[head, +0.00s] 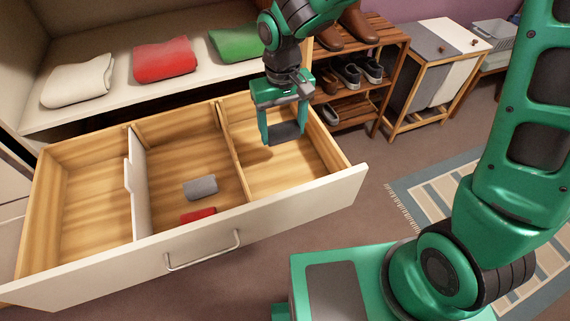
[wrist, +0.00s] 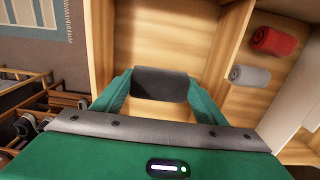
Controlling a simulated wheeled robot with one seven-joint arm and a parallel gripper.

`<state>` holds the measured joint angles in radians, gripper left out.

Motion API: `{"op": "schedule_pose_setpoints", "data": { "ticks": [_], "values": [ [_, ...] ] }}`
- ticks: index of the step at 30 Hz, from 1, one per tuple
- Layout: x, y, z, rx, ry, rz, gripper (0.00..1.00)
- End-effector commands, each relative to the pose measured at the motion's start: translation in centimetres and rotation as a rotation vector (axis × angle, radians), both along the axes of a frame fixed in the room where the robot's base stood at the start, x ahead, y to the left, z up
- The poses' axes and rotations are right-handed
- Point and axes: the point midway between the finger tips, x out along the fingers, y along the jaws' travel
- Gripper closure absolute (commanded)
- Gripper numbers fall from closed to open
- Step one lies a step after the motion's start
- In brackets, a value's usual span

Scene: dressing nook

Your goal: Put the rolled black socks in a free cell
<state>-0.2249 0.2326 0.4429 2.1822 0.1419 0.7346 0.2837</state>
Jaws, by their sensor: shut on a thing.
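My gripper (head: 283,138) is shut on the rolled black socks (head: 286,131), a dark roll held crosswise between its fingers. In the wrist view the black socks (wrist: 160,84) sit between the two green fingers. The gripper hangs over the right cell (head: 290,168) of the open drawer, which shows no other thing in it. The middle cell (head: 165,150) holds a grey roll (head: 201,188) and a red roll (head: 198,215) near the drawer front. The left cell (head: 85,205) looks empty. How far the socks are above the drawer floor is hard to tell.
Wooden dividers and a white divider (head: 136,200) part the cells. The drawer front (head: 190,250) has a metal handle. Folded white (head: 78,80), red (head: 165,60) and green (head: 236,45) clothes lie on the shelf behind. A shoe rack (head: 350,95) stands to the right.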

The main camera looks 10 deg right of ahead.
Motion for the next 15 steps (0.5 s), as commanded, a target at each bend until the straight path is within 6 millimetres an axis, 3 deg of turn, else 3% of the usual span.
{"op": "schedule_pose_setpoints", "data": {
  "ticks": [9, 15],
  "values": [
    [-0.3, 0.0, -5.2, -0.002, 0.004, 0.004, 0.56],
    [-0.1, 0.1, -7.1, 0.0, 0.0, 0.003, 0.56]
  ]
}}
